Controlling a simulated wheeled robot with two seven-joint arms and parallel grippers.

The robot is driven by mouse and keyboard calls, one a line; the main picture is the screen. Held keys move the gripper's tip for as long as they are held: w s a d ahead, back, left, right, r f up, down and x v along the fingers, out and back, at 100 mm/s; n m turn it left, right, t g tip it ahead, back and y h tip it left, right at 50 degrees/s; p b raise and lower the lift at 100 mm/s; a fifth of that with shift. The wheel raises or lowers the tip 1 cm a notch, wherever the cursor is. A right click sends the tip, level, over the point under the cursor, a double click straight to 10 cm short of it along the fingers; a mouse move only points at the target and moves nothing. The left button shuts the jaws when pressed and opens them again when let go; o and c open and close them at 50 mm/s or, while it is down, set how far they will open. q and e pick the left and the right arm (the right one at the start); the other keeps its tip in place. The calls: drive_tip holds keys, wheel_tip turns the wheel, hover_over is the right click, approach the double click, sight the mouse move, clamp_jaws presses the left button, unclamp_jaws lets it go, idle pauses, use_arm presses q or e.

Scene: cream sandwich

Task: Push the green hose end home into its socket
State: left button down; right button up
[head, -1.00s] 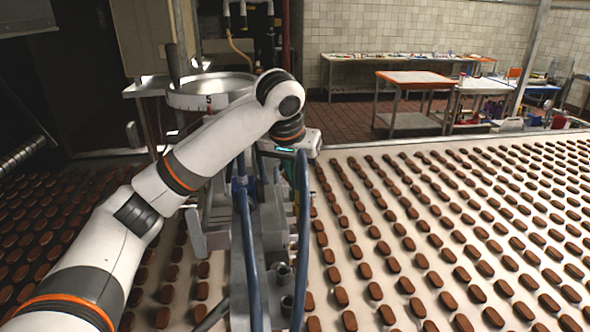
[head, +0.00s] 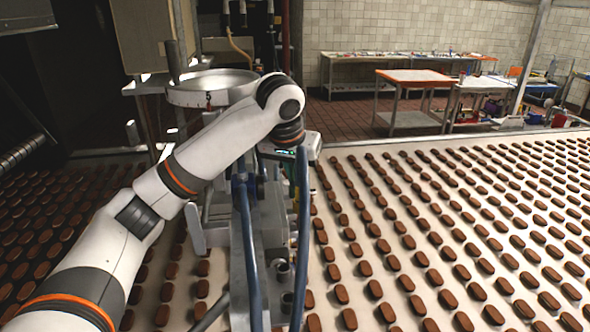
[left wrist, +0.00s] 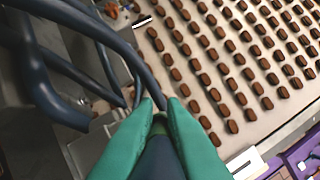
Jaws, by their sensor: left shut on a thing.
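In the left wrist view, my left gripper (left wrist: 160,106) has two teal-green fingers closed on either side of a dark blue hose with a green band, the green hose end (left wrist: 160,124). The hose runs between the fingers toward the bottom of that view. In the head view, my left arm reaches over the machine from the left, and its wrist hides the gripper tips and the hose end. I cannot make out the socket or whether the hose end touches it. My right gripper is in neither view.
Thick blue hoses (left wrist: 45,80) curve close to the fingers' left. They stand beside the metal machine frame (head: 268,220) in the head view. A round metal pan (head: 212,90) stands behind. Brown biscuits in rows cover the white conveyor (head: 420,312).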

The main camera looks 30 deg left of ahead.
use_arm(q)
drive_tip(key=shift+f, duration=0.15)
drive_tip(key=c, duration=1.4)
unclamp_jaws()
drive_tip(key=shift+d, duration=0.15)
drive_tip(key=shift+c, duration=0.2)
drive_tip(key=shift+f, duration=0.1)
drive_tip(key=shift+a, duration=0.2)
drive_tip(key=b+v, duration=0.1)
drive_tip(key=v, duration=1.1)
drive_tip(key=shift+w, duration=0.1)
